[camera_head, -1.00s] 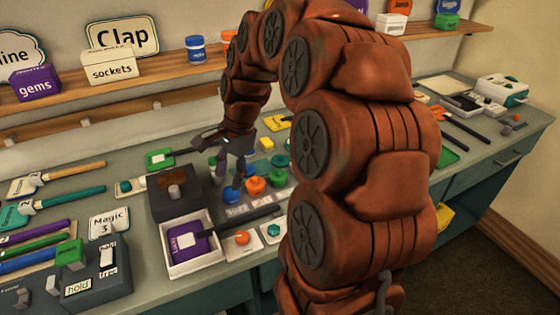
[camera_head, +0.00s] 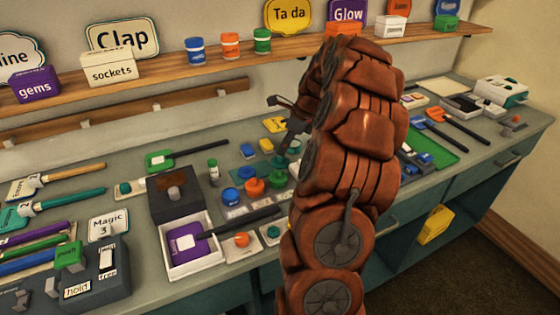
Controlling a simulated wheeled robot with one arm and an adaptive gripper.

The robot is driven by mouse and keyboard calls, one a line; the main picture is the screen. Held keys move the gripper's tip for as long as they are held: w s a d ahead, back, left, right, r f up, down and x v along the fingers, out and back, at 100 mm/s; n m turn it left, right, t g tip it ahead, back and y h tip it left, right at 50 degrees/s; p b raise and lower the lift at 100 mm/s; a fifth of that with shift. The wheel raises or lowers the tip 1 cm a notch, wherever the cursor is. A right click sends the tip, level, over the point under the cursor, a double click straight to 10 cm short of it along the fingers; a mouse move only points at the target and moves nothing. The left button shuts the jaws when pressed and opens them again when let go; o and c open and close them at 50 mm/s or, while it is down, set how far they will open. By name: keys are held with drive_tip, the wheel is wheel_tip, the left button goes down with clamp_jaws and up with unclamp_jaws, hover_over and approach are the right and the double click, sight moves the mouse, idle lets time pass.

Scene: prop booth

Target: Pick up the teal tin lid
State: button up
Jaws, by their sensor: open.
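A green-teal round lid (camera_head: 278,179) lies on the bench in the middle, at the right end of a short row. An orange lid (camera_head: 254,187) and a blue lid (camera_head: 232,196) lie to its left. My gripper (camera_head: 283,127) is open and appears empty. It is above and behind the green-teal lid, apart from it as far as I can tell. My arm hides part of the gripper and the bench just right of the lid.
A dark box (camera_head: 172,196) and a white tray with a purple card (camera_head: 186,241) stand left of the lids. A black-handled paddle (camera_head: 160,160) lies behind. Small blue and yellow blocks (camera_head: 266,145) lie near the gripper. A shelf (camera_head: 150,76) with tins runs along the wall.

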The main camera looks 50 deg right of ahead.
sight(280, 157)
drive_tip(key=shift+d+p+x, duration=0.2)
drive_tip(key=shift+p+x, duration=0.25)
drive_tip(key=shift+x, duration=0.85)
drive_tip(key=shift+d+p+x, duration=0.25)
drive_tip(key=shift+p+x, duration=0.15)
drive_tip(key=shift+x, duration=0.85)
drive_tip(key=shift+f, duration=0.1)
drive_tip(key=shift+c, duration=0.3)
clamp_jaws()
